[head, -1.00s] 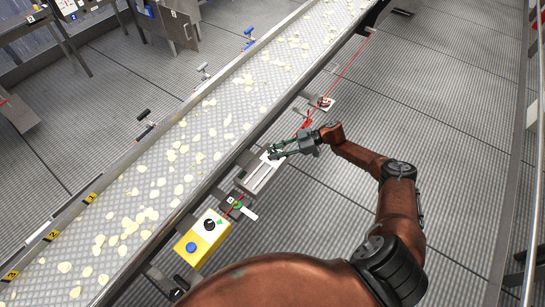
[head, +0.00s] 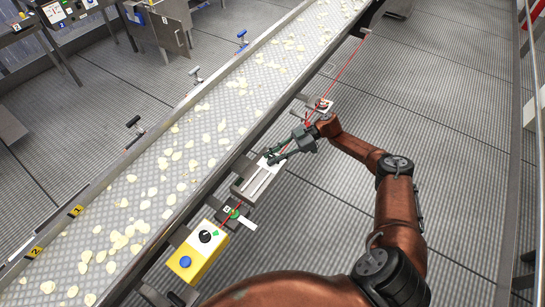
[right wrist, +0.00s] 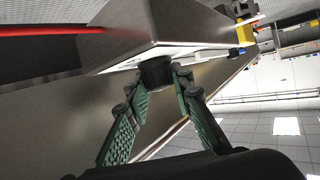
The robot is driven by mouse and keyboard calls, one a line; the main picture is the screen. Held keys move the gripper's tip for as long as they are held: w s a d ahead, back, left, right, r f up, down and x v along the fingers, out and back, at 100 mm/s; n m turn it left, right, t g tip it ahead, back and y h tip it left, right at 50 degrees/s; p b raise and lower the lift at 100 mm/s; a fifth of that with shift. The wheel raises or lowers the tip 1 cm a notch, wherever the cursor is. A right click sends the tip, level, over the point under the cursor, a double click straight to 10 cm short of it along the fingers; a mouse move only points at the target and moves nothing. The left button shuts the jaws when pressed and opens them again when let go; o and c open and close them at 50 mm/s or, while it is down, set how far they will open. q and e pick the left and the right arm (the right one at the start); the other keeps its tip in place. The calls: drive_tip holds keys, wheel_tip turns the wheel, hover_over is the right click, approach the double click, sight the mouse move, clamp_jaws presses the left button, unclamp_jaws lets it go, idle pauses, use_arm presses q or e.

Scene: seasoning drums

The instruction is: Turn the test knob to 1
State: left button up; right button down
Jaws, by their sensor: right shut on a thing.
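A black knob (right wrist: 155,73) sticks out from a steel box (right wrist: 150,40) with a white face in the right wrist view. My right gripper (right wrist: 160,80) is shut on this knob, one green finger on each side. In the head view my right gripper (head: 270,157) is at a grey panel (head: 257,183) beside the conveyor, and it hides the knob there. The knob's pointer and any numbers around it cannot be read. My left gripper is not in view.
A conveyor (head: 175,155) with scattered chips runs diagonally past the panel. A yellow box (head: 213,252) with another black knob (head: 205,236) and a blue button (head: 185,262) stands nearer. A red cord (head: 345,72) runs along the conveyor. Floor to the right is open.

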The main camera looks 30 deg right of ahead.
drive_tip(key=c, duration=1.7)
unclamp_jaws()
drive_tip(key=shift+d, duration=0.1)
drive_tip(key=v, duration=1.2)
drive_tip(key=shift+f, duration=0.1)
